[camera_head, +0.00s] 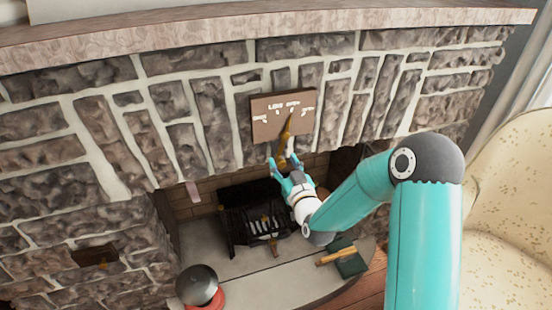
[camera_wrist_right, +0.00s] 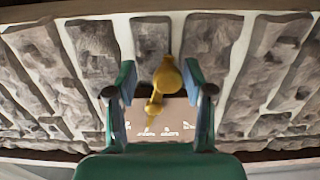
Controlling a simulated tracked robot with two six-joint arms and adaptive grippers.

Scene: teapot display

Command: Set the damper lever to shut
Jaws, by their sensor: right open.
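The brass damper lever (camera_head: 285,138) hangs from a brown plate (camera_head: 269,129) on the stone chimney front. The plate has white marks and lettering, too small to read fully. The lever's thin pointer leans a little right of the plate's middle; its thick end hangs below the plate. My right gripper (camera_head: 287,170) is at that lower end, below the plate. In the right wrist view the gripper (camera_wrist_right: 160,88) is open, with the lever's rounded knob (camera_wrist_right: 167,74) between its two fingers. Gaps show on both sides of the knob. My left gripper is not in view.
A black grate (camera_head: 238,228) stands in the firebox below my right gripper. A green item with a brass-coloured handle (camera_head: 350,264) lies on the hearth at right. A dark rounded thing with red (camera_head: 197,285) is at lower left. A cream armchair (camera_head: 510,185) stands at right.

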